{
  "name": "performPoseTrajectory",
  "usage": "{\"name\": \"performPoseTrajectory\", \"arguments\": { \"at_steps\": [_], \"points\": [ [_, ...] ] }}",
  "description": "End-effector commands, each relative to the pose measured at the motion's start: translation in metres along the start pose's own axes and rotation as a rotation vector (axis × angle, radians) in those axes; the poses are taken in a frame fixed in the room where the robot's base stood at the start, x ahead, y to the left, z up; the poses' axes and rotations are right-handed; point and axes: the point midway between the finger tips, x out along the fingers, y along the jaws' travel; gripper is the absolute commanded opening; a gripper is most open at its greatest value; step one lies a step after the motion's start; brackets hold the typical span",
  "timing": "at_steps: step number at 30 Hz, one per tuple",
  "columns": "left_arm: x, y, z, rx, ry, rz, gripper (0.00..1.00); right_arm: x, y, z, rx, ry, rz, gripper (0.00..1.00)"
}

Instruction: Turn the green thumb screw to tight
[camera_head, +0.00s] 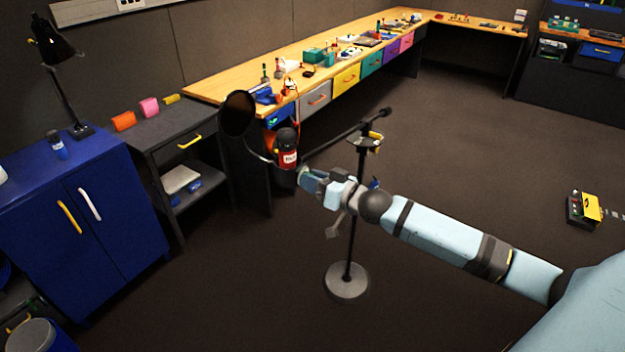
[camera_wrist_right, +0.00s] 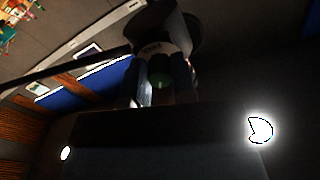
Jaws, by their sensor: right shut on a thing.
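A microphone stand with a round grey base (camera_head: 347,282) stands on the floor, and its boom carries a red and black microphone (camera_head: 288,158). A dark round disc (camera_head: 238,113) is held beside the microphone. My right gripper (camera_head: 303,173) reaches in from the right, just below and right of the microphone. In the right wrist view, a dark green knob, which looks like the green thumb screw (camera_wrist_right: 160,70), lies between the two fingers of my right gripper (camera_wrist_right: 161,82), shut on it. Its tight or loose state cannot be read. My left gripper is not in view.
The boom (camera_head: 345,133) crosses behind my right gripper, and the stand's pole (camera_head: 353,230) passes close to my wrist. A long wooden workbench (camera_head: 330,65) runs behind. A blue cabinet (camera_head: 115,225) and dark shelf unit stand left. The floor at right is mostly clear.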

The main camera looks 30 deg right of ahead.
Motion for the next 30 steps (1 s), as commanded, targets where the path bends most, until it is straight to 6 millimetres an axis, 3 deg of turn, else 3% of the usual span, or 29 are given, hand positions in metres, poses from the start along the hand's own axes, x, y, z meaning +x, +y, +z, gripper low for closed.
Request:
{"name": "performPoseTrajectory", "arguments": {
  "at_steps": [2, 3, 6, 17, 30],
  "points": [
    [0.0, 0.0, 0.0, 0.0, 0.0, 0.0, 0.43, 0.0, 0.0, 0.001, 0.0, -0.001, 0.0, 0.01],
    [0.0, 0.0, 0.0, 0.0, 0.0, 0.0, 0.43, 0.0, 0.0, 0.001, 0.001, -0.001, 0.0, 0.32],
    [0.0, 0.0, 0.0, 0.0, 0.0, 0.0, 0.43, 0.0, 0.0, 0.001, 0.001, -0.001, 0.0, 0.5],
    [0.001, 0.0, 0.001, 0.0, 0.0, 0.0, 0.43, -0.005, 0.001, 0.001, 0.001, -0.002, 0.001, 0.5],
    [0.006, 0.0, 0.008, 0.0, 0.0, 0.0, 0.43, -0.075, 0.001, 0.003, 0.002, -0.005, 0.001, 0.5]
  ]
}}
